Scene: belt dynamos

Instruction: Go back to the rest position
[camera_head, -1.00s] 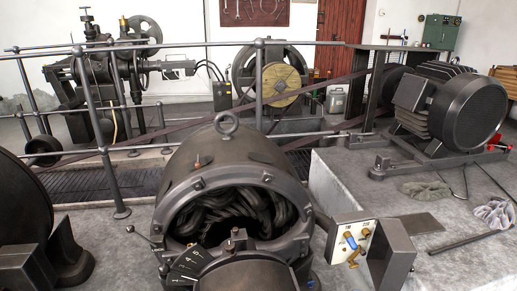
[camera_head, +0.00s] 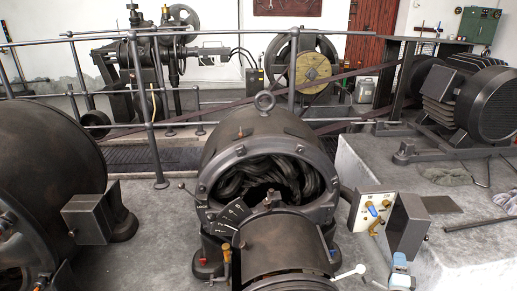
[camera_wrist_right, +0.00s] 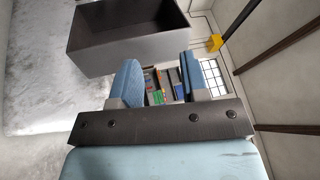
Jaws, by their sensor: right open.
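My right gripper (camera_head: 400,264) shows at the bottom right of the head view as a small light-blue and grey shape, just below the open grey box beside the switch panel. In the right wrist view the two blue-padded fingers (camera_wrist_right: 158,82) stand apart with nothing held between them. A dark open box (camera_wrist_right: 125,38) lies beyond the fingertips, apart from them as far as I can tell. My left gripper is not in view.
The switch panel (camera_head: 373,214) with blue and yellow handles stands beside the grey box (camera_head: 409,225). A dynamo (camera_head: 265,140) with exposed windings fills the middle; another (camera_head: 50,170) stands left. A white-knobbed lever (camera_head: 350,272) is left of my right gripper. Railings (camera_head: 150,125) run behind.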

